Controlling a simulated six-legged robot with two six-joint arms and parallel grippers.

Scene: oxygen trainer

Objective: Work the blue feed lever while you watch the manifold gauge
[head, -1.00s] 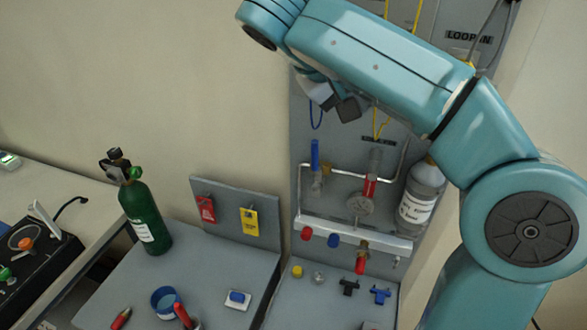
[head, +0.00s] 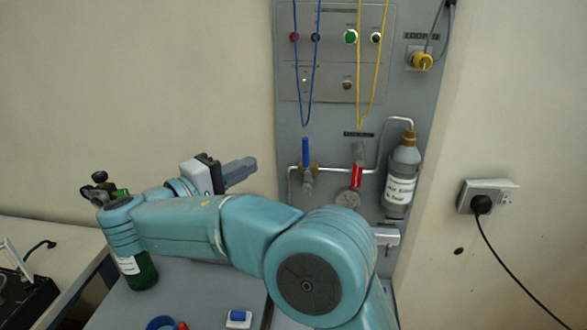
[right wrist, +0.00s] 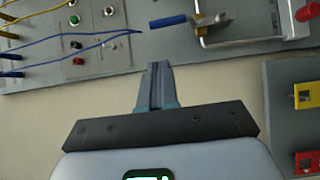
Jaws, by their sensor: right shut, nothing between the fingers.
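The blue feed lever (head: 305,152) stands upright on the silver pipe of the wall panel, and its blue handle also shows in the right wrist view (right wrist: 168,21). The manifold gauge (head: 348,198) is a small round dial below the red lever (head: 357,174); it is too small to read, and my arm reaches close below it. My right gripper (head: 252,164) is shut and empty, left of the blue lever and apart from it. In the right wrist view its closed fingertips (right wrist: 158,66) point toward the panel, below the lever handle. My left gripper is not in view.
Blue and yellow cords (head: 306,124) hang in front of the panel above the levers. A labelled bottle (head: 401,176) stands right of the gauge. A green cylinder (head: 140,272) stands on the bench, partly behind my arm. A plugged socket (head: 487,197) is on the right wall.

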